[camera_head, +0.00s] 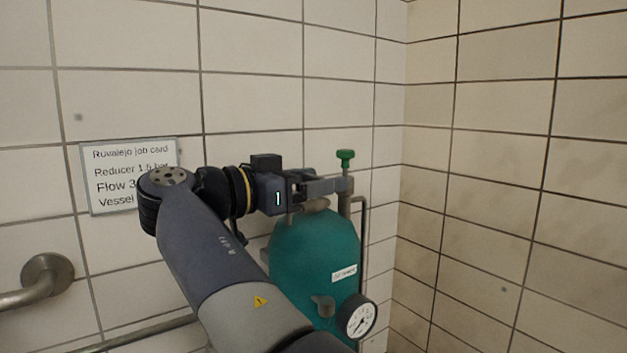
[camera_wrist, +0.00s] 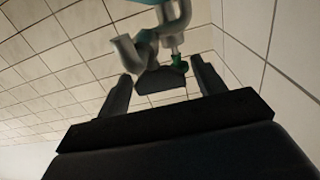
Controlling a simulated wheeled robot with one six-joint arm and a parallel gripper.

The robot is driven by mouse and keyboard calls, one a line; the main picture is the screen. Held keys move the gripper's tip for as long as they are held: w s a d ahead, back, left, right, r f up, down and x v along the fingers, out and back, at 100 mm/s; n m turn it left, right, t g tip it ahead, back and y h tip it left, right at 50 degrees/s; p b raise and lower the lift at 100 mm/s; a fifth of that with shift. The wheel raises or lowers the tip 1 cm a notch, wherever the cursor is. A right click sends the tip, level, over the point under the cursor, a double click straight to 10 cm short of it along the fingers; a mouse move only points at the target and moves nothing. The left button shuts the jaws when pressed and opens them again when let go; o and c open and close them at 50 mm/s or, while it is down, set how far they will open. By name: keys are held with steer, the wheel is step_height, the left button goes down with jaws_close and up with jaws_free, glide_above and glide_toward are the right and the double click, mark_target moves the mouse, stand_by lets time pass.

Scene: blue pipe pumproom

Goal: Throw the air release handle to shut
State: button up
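A green handle (camera_head: 345,157), the only handle I see on top of the teal vessel (camera_head: 315,255), stands upright on a thin grey stem. My gripper (camera_head: 338,186) is at the vessel's top, just below the green handle and close to the stem. In the wrist view the two dark fingers of my gripper (camera_wrist: 160,72) are spread apart. The green handle (camera_wrist: 180,63) shows near the right finger there, beside grey pipe fittings (camera_wrist: 145,42). I cannot tell whether a finger touches the stem. The fingers partly hide the stem's base.
A round pressure gauge (camera_head: 357,317) sits low on the vessel's right side. A job card (camera_head: 128,158) hangs on the tiled wall behind my arm. A metal rail (camera_head: 35,285) is at the lower left.

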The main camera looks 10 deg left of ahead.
steer(key=shift+o, duration=0.2)
steer(key=v, duration=1)
steer(key=shift+s+a, duration=0.3)
steer(key=x, duration=1.1)
steer(key=shift+b, duration=0.3)
steer(key=shift+a+r+p, duration=0.1)
steer(key=shift+p, duration=0.3)
